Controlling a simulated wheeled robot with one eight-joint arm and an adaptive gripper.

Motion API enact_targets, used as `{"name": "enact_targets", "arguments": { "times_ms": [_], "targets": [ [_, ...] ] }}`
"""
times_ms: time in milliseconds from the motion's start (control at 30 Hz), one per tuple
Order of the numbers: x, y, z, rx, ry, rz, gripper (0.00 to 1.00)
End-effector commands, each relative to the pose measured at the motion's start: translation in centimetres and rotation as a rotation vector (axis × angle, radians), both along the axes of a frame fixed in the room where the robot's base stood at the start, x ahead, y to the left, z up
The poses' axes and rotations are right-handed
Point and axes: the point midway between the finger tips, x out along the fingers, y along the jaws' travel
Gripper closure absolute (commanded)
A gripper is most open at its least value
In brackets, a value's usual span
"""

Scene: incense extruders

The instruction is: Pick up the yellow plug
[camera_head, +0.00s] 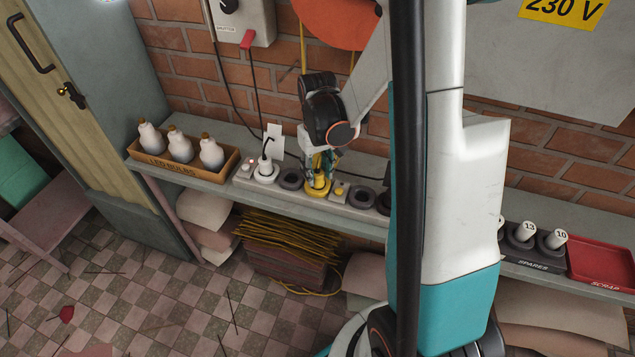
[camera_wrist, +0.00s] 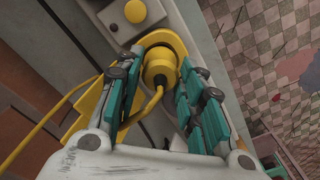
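The yellow plug (camera_wrist: 158,70) stands upright in a yellow-ringed socket, and its yellow cord runs back toward my wrist and off to the left in the wrist view. In the head view the yellow plug (camera_head: 318,181) is partly hidden beneath my gripper (camera_head: 320,160). In the wrist view the teal-padded fingers of my gripper (camera_wrist: 160,72) stand on either side of the plug. Narrow gaps seem to show between the plug and the fingertips, so the fingers look open around it. Firm contact cannot be made out.
A white plug (camera_head: 264,170) and dark empty sockets share the grey strip (camera_head: 338,201) on the shelf. Spares (camera_head: 524,234) and a red scrap tray (camera_head: 604,262) lie to the right. A brick wall rises behind.

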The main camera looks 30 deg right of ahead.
Motion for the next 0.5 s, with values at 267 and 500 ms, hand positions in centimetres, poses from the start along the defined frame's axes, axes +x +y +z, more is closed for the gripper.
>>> {"name": "enact_targets", "arguments": {
  "times_ms": [267,500],
  "targets": [
    [0.0,0.0,-2.6,0.000,0.000,0.000,0.65],
    [0.0,0.0,-2.5,0.000,0.000,0.000,0.89]
  ]
}}
